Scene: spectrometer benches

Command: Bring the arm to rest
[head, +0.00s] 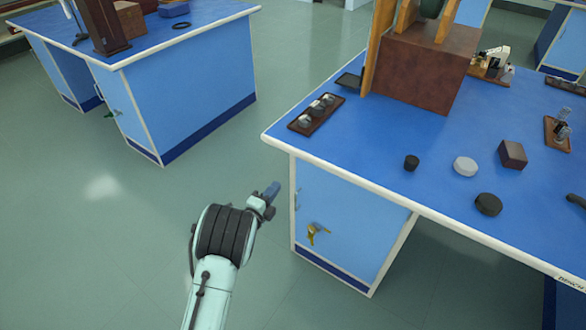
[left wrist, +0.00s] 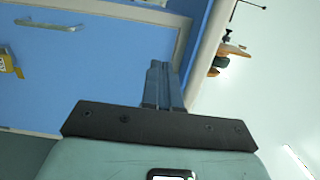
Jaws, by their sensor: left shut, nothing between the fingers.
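My left gripper (head: 271,191) is in the head view, in the air over the floor, just left of the near bench's (head: 345,175) front left corner. Its two blue-grey fingers are together with nothing between them. In the left wrist view the left gripper (left wrist: 163,85) shows its fingers closed side by side, in front of the bench's blue cabinet side (left wrist: 90,60). My right gripper is in neither view.
A brass key (head: 313,233) hangs at the near bench's cabinet door. A tray with small weights (head: 316,113), a brown block (head: 420,70), a white disc (head: 465,166) and a dark disc (head: 488,204) stand on top. Another bench (head: 190,85) is at back left. Floor between is clear.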

